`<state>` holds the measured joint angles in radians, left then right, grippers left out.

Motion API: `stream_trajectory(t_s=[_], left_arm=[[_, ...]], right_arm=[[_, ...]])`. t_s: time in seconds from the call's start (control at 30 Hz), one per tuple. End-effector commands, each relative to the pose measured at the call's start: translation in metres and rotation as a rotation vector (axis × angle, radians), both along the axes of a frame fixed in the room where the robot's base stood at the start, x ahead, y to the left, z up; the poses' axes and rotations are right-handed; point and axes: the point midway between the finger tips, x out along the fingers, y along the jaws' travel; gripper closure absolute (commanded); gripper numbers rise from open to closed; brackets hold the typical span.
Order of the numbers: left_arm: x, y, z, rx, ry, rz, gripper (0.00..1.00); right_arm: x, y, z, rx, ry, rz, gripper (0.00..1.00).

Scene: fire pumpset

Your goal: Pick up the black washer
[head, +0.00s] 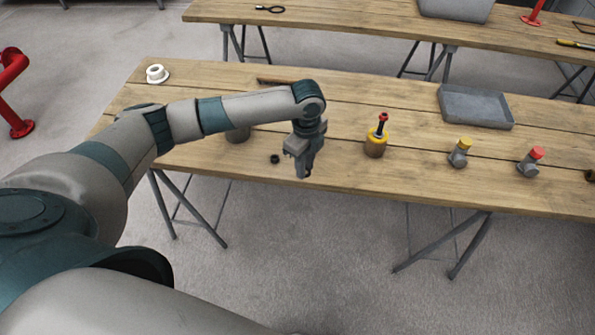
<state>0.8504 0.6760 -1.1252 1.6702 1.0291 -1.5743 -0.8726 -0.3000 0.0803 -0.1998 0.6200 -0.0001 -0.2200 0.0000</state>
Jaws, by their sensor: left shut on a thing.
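My left gripper (305,172) points down over the front part of the near wooden table. It is shut on a small dark thing at its fingertips, which I take for the black washer (308,174); it is mostly hidden by the fingers. Whether it is clear of the table top cannot be told. Another small black round part (275,159) lies on the table just left of the gripper, apart from it. My right gripper is not in view.
On the near table (340,100) are a white flanged part (157,74), a yellow-brown cylinder with a red top (377,137), a yellow-capped fitting (460,152), a red-capped fitting (531,162) and a grey tray (475,106).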

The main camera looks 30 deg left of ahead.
Motion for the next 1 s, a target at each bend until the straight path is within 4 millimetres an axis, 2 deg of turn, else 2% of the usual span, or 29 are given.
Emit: stream_trajectory(t_s=[0.03,0.23,0.5,0.67,1.0], left_arm=[[0.001,-0.012,0.004,-0.003,-0.006,-0.004,0.97],[-0.004,-0.050,0.027,-0.003,-0.006,-0.003,0.97],[-0.007,-0.083,0.050,-0.001,-0.004,0.001,0.97],[-0.009,-0.089,0.055,0.001,-0.002,0.002,0.97],[-0.009,-0.090,0.056,0.001,-0.001,0.002,0.97]], right_arm=[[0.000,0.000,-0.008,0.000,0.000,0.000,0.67],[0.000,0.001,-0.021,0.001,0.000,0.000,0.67],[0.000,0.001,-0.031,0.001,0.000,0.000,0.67],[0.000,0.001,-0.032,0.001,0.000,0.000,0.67],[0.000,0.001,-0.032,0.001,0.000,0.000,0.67]])
